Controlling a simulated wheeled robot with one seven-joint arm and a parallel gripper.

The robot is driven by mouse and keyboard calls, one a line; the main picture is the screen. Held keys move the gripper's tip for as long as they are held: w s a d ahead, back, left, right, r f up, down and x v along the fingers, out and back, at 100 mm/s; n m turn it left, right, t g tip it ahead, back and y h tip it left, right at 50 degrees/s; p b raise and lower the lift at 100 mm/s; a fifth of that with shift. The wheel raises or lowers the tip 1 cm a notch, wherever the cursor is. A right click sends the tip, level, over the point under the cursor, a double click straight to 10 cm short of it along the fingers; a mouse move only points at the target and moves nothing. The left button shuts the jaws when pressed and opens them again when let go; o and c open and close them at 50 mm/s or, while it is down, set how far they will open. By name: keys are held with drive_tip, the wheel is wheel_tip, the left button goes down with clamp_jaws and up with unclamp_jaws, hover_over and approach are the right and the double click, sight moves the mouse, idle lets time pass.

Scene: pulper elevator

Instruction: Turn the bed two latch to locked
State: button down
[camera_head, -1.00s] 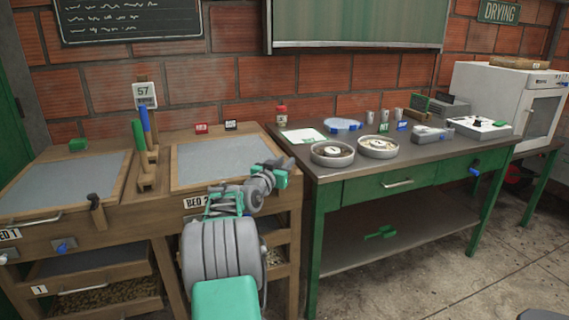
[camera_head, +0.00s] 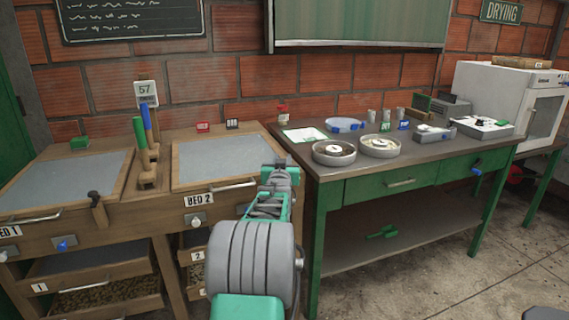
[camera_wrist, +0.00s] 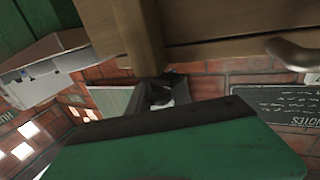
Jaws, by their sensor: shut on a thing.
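The bed two frame (camera_head: 170,178) is the wooden tray with a grey top, right of bed one, with a "BED 2" label (camera_head: 198,200) on its front. My gripper (camera_head: 280,172) is at the front right corner of bed two, shut on what appears to be its latch. My arm and gripper hide the latch in the head view, so its turn angle cannot be told. In the wrist view my gripper (camera_wrist: 162,92) shows as dark tips beside a wooden post (camera_wrist: 137,40), behind a large green part.
Bed two's drawer handle (camera_head: 233,187) is just left of my gripper, with a white knob (camera_head: 196,222) below. The green bench (camera_head: 335,195) stands close on the right, carrying round dishes (camera_head: 334,152). Open floor (camera_head: 450,270) lies in front of the bench.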

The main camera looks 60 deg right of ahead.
drive_tip(key=n+t, duration=0.1)
drive_tip(key=n+t+y+b, duration=0.1)
drive_tip(key=t+y+b, duration=0.1)
drive_tip(key=shift+f+n+t, duration=0.25)
drive_tip(key=shift+n+t, duration=0.15)
drive_tip(key=n+t+y, duration=0.2)
drive_tip(key=t+y+b, duration=0.1)
drive_tip(key=shift+w+a+r+n, duration=0.15)
drive_tip(key=shift+w+a+n, duration=0.1)
drive_tip(key=shift+w+n, duration=0.15)
drive_tip(key=y, duration=0.1)
drive_tip(key=n+t+y+p, duration=0.2)
drive_tip(key=shift+w+a+r, duration=0.2)
drive_tip(key=shift+a+r, duration=0.05)
drive_tip(key=shift+a, duration=0.05)
drive_tip(key=n+y+p, duration=0.1)
drive_tip(key=n+t+y+p, duration=0.1)
drive_tip(key=y+p, duration=0.1)
drive_tip(key=shift+w+a+n+t, duration=0.2)
drive_tip(key=shift+a+n+t, duration=0.1)
drive_tip(key=shift+a+f+n+y+p, duration=0.15)
drive_tip(key=shift+n+y+p, duration=0.2)
drive_tip(key=shift+y, duration=0.25)
drive_tip(key=c, duration=1.4)
unclamp_jaws()
drive_tip(key=shift+w, duration=0.2)
drive_tip(key=shift+o, duration=1)
drive_tip(key=shift+s, duration=0.1)
